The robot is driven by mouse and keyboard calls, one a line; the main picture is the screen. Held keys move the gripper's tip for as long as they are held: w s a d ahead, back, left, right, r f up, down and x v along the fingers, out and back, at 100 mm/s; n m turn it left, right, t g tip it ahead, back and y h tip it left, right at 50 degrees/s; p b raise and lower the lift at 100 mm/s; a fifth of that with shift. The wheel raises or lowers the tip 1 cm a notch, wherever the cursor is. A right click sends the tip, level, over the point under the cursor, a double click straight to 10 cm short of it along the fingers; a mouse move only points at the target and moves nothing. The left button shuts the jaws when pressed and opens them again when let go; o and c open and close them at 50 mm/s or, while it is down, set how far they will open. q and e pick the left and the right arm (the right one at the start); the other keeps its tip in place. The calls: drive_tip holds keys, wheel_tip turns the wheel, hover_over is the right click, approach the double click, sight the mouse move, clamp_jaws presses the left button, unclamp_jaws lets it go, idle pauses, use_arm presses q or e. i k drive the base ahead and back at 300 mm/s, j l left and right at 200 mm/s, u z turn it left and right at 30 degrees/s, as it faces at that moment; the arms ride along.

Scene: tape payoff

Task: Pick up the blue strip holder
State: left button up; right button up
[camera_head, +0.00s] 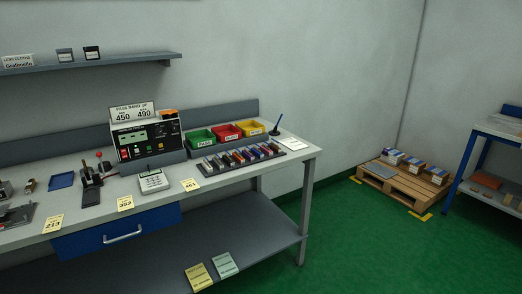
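A dark rack (292,144) lies near the right end of the workbench. A row of several small coloured pieces (240,157) stands in it, with red, orange, blue and dark ones among them. They are too small for me to tell which one is the blue strip holder. A flat blue tray (62,181) lies farther left on the bench. Neither of my grippers is in view.
The workbench (222,180) has a lower shelf and a blue drawer (118,236). Behind the rack stand green (201,138), red (226,132) and yellow (250,128) bins, beside a tester (148,138). Green floor is clear at right, before a pallet (405,184).

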sight(254, 150)
drive_tip(key=i+l, duration=0.2)
drive_tip(key=i+l+u, duration=0.1)
drive_tip(key=l, duration=0.35)
drive_tip(key=i+l, duration=0.25)
drive_tip(key=i+l+u, duration=0.1)
drive_tip(key=l, duration=0.3)
drive_tip(key=i+l+u, duration=0.1)
drive_tip(key=i+l, duration=0.3)
drive_tip(key=l, duration=0.3)
drive_tip(key=i+l+u, duration=0.1)
drive_tip(key=l, duration=0.25)
drive_tip(key=i+l, duration=0.2)
drive_tip(key=l, duration=0.2)
